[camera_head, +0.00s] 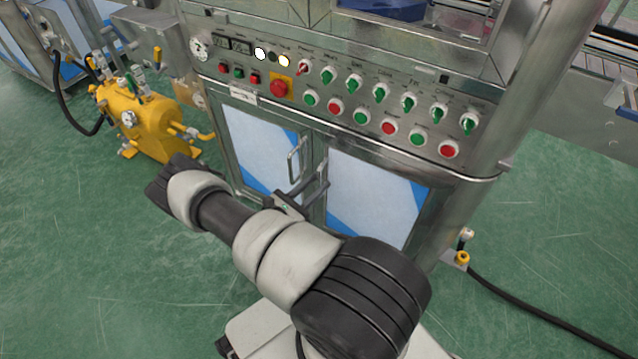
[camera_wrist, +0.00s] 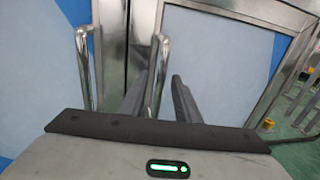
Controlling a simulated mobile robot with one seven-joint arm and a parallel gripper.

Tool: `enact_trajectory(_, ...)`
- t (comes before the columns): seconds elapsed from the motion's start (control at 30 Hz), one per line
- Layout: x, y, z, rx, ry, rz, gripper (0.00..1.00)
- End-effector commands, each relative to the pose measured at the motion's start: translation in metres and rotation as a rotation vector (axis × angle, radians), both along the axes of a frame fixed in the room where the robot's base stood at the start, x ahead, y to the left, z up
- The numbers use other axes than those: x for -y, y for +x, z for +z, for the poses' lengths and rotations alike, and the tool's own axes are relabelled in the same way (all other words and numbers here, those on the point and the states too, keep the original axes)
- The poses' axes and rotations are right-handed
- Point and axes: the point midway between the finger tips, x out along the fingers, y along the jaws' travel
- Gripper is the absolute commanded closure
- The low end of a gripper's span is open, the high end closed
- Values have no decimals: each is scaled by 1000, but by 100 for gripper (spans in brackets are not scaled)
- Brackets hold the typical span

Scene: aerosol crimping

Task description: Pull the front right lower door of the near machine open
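The front right lower door (camera_head: 372,203) of the near machine has a steel frame and a pale panel with blue corners. It looks closed in the head view and fills the right side of the wrist view (camera_wrist: 225,65). Its upright bar handle (camera_wrist: 158,72) is near the door's left edge. My gripper (camera_head: 310,186) is at this handle. In the wrist view my gripper (camera_wrist: 158,88) has one dark finger on each side of the handle, with some gap visible, so it looks open around it. Contact with the bar cannot be told.
The left lower door (camera_head: 262,150) has its own bar handle (camera_wrist: 84,70), just left of my gripper. A button panel (camera_head: 350,100) is above the doors. A yellow tank (camera_head: 150,125) stands at left. A black hose (camera_head: 540,315) lies at right. Green floor before the doors is mostly clear.

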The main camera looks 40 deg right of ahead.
Motion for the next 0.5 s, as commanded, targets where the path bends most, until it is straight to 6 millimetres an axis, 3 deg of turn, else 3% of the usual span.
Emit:
enact_trajectory(0.17,12,2,0,0,-1,-1,70)
enact_trajectory(0.43,13,3,0,0,-1,0,70)
enact_trajectory(0.5,13,3,0,0,-1,0,81)
